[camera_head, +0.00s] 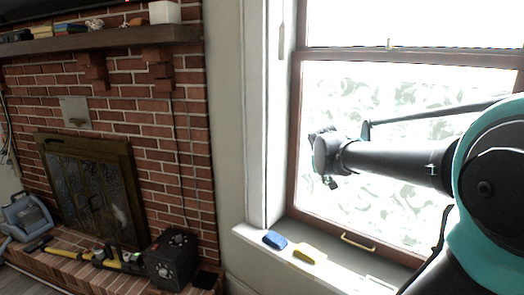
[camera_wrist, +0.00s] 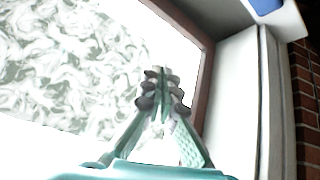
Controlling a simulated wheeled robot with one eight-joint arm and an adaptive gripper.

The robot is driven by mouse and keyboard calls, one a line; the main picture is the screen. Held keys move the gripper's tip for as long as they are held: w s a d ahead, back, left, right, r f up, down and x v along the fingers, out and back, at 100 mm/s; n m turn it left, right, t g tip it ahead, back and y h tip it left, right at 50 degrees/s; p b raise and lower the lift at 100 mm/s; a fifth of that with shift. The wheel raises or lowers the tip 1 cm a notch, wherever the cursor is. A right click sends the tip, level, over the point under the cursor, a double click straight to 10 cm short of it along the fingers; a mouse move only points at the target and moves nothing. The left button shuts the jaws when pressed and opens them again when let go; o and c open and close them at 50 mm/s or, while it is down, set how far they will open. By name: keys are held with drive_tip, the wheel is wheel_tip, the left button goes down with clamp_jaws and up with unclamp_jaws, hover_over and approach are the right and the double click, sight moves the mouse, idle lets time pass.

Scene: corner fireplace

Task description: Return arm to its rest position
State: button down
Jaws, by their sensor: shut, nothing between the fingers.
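My arm reaches in from the right in the head view, in front of the bright window. My gripper (camera_head: 322,158) is at the arm's left end, above the window sill and apart from it. The wrist view shows my gripper (camera_wrist: 162,80) with its teal fingers drawn together at the tips and nothing between them. The window glass (camera_wrist: 60,60) with a pale leafy pattern lies behind the fingers in that view.
The white sill (camera_head: 335,270) holds a blue object (camera_head: 275,240) and a yellow one (camera_head: 304,255). A brick fireplace (camera_head: 90,180) with a wooden mantel (camera_head: 110,38) stands at left. A black box (camera_head: 172,262) and yellow tool (camera_head: 115,260) lie on the hearth.

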drive_tip(key=s+a+f+n+g+y, duration=0.1)
drive_tip(key=s+f, duration=0.9)
drive_tip(key=f, duration=0.1)
drive_tip(key=s+a+f+n+g+y, duration=0.1)
drive_tip(key=s+a+f+y, duration=0.1)
drive_tip(key=s+f, duration=0.9)
drive_tip(key=shift+a+g, duration=0.25)
drive_tip(key=shift+g, duration=0.15)
